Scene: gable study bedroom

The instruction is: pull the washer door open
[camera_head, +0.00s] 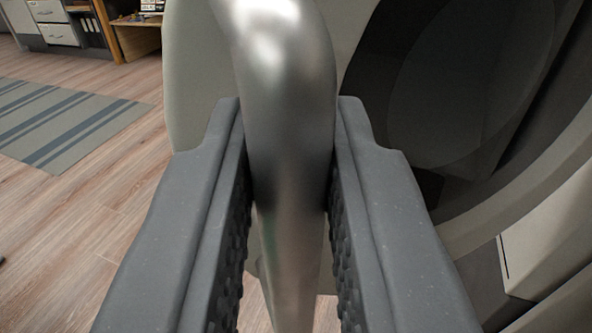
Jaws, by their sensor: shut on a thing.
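My gripper (290,135) is shut on a shiny metal bar handle (285,60), with one ridged grey finger on each side. The handle bends at the top and runs down between the fingers. Behind it is the pale washer door (195,95), with a rounded left edge. A dark round window (470,80) shows to the right of the handle. At the far right is a curved grey ring (540,185) of the washer. The fingers and handle hide much of the door's middle, and I cannot tell how far open it stands.
Wood floor (110,220) lies clear on the left, with a striped grey-blue rug (60,120) on it. A drawer cabinet (50,15) and a wooden desk (135,38) stand at the back left. A pale panel (550,235) is close at the lower right.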

